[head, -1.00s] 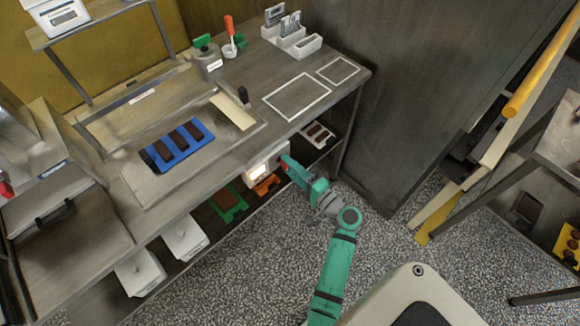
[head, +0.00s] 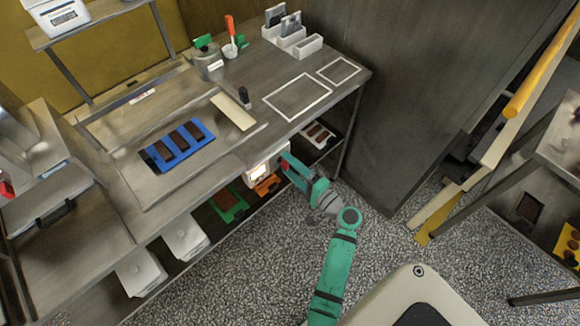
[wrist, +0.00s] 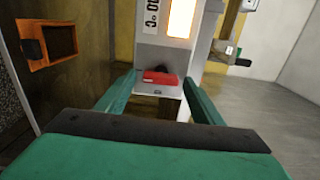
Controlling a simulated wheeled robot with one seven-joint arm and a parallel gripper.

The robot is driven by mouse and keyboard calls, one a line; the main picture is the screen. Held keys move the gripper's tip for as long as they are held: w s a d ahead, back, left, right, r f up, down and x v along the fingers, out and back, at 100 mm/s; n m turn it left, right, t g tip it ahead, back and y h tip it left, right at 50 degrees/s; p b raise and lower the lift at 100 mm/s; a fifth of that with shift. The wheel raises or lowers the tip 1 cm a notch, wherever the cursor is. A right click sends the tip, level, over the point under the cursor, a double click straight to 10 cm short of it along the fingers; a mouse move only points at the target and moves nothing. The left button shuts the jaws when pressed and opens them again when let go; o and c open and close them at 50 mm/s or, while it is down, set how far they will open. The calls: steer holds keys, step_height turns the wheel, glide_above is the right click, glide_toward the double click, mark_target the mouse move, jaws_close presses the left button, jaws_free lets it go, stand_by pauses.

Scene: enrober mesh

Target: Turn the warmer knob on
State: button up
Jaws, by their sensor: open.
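The warmer's control box (head: 258,172) is white with a lit window and is mounted under the front edge of the steel bench. In the wrist view the box (wrist: 147,52) shows a glowing panel and a "°C" label. Below the panel is a red bar-shaped knob (wrist: 160,77), lying about crosswise in the picture, with a dark part behind it. My gripper (wrist: 159,84) is open, its teal fingers on either side of the knob with gaps visible. In the head view my gripper (head: 290,166) is at the box's right side and hides most of the knob.
A blue mould (head: 182,146) with brown bars lies on the bench (head: 262,133). Green, orange and white trays sit on the shelf below. An orange-framed item (wrist: 46,44) is left in the wrist view. A dark cabinet (head: 420,90) stands right; the speckled floor is open.

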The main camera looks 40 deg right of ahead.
steer(key=s, duration=1)
steer(key=shift+s+d, duration=0.35)
steer(key=shift+d, duration=0.1)
steer(key=shift+f, duration=0.1)
steer(key=s+a+f+n+g+h, duration=0.2)
steer(key=s+a+f+n+g, duration=0.15)
steer(key=a+f, duration=0.4)
steer(key=s+a+f+n+g+h, duration=0.1)
steer(key=s+a+f+n+g, duration=0.3)
steer(key=a, duration=0.6)
steer(key=s+a+r+n+t+y, duration=0.1)
steer(key=s+a+r+n+t, duration=0.1)
steer(key=s+a+r+n, duration=0.3)
steer(key=s+a+r+n+t, duration=0.3)
steer(key=s+a+r+n, duration=0.1)
steer(key=a+r, duration=0.7)
step_height(320, 180, up, 3)
steer(key=shift+s+f+n+y, duration=0.15)
steer(key=shift+s+n+y, duration=0.25)
steer(key=shift+s, duration=0.15)
